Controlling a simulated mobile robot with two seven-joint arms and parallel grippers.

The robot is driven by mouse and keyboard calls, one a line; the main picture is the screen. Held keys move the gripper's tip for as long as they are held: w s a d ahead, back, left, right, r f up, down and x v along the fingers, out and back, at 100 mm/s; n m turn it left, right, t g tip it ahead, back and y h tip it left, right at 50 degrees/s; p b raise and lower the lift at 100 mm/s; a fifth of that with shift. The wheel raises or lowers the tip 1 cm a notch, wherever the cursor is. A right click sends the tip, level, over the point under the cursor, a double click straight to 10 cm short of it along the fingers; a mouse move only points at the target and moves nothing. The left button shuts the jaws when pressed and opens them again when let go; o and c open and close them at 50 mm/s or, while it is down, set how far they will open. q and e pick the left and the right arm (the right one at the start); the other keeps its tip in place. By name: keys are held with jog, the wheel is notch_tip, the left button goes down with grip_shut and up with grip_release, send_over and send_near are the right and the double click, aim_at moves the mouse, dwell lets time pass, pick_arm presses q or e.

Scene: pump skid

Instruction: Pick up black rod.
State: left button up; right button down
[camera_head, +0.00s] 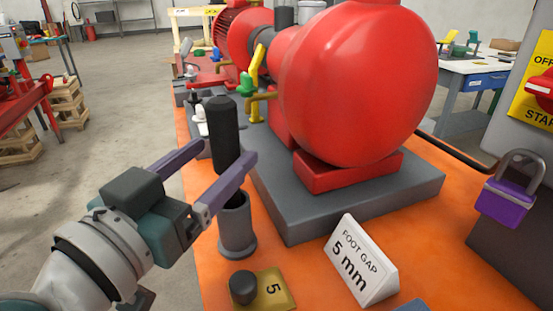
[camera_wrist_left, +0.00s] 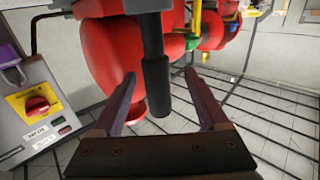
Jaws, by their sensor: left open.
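The black rod (camera_head: 221,130) is a thick dark cylinder that stands upright near the left edge of the orange surface. A grey round holder (camera_head: 237,228) is just below it. One finger hides the join, so I cannot tell how the rod sits in the holder. My left gripper (camera_head: 226,150) is open, with its purple fingers on either side of the rod. In the left wrist view the rod (camera_wrist_left: 156,75) shows between the two open fingers, with gaps on both sides. Contact is not visible. My right gripper is not in view.
A big red pump (camera_head: 350,85) on a grey base (camera_head: 325,205) stands right of the rod. A white "FOOT GAP 5 mm" sign (camera_head: 360,262) and a yellow plate (camera_head: 272,292) with a black knob (camera_head: 243,287) are in front. A purple padlock (camera_head: 508,200) hangs at right.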

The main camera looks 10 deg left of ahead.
pick_arm(q)
jog(key=w, duration=0.2)
jog(key=w+d, duration=0.1)
jog(key=w, duration=0.2)
jog(key=shift+w+d+r, duration=0.1)
jog(key=shift+d+r, duration=0.05)
jog(key=shift+d, duration=0.05)
grip_shut()
dwell(0.4)
dwell(0.8)
